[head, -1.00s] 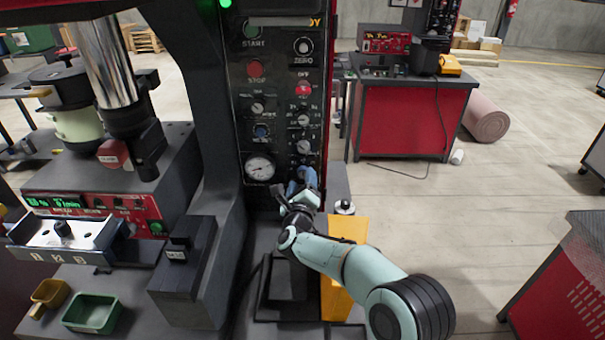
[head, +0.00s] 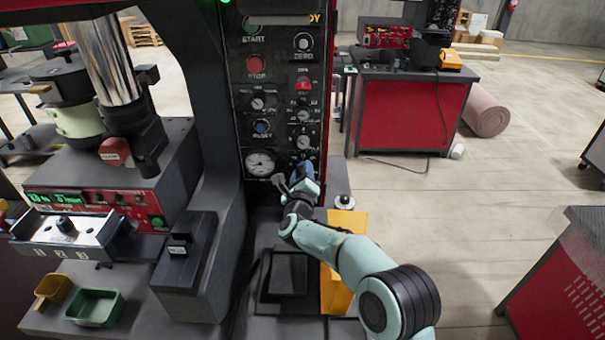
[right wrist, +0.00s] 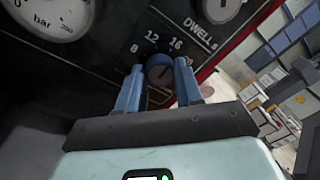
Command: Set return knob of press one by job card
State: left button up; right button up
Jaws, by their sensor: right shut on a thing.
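The control panel of the press (head: 279,105) carries several knobs and a gauge. My right gripper (head: 303,172) is at the low right of this panel and hides the lowest knob in the head view. In the right wrist view, the blue fingers of my right gripper (right wrist: 157,84) are shut on the sides of a round dark knob (right wrist: 159,70). The numbers 8, 12 and 16 stand around it. Its own label and pointer setting cannot be read. My left gripper is not in view. No readable job card shows.
A dwell knob (right wrist: 214,6) sits just above the held one. The pressure gauge (head: 260,163) is to its left. A black box (head: 185,265) and a green bin (head: 94,308) stand on the left. Open floor is on the right.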

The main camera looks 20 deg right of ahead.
jog(key=n+b, duration=0.1)
jog(key=n, duration=1.7)
jog(key=shift+d+t+y+b, duration=0.1)
jog(key=shift+t+y+b, duration=0.2)
jog(key=shift+t+b, duration=0.1)
jog(key=shift+f+n, duration=0.1)
jog(key=shift+n, duration=0.2)
jog(key=o, duration=1)
jog(key=shift+o, duration=0.2)
jog(key=b+v, duration=0.2)
jog(key=v, duration=1.1)
jog(key=shift+s, duration=0.2)
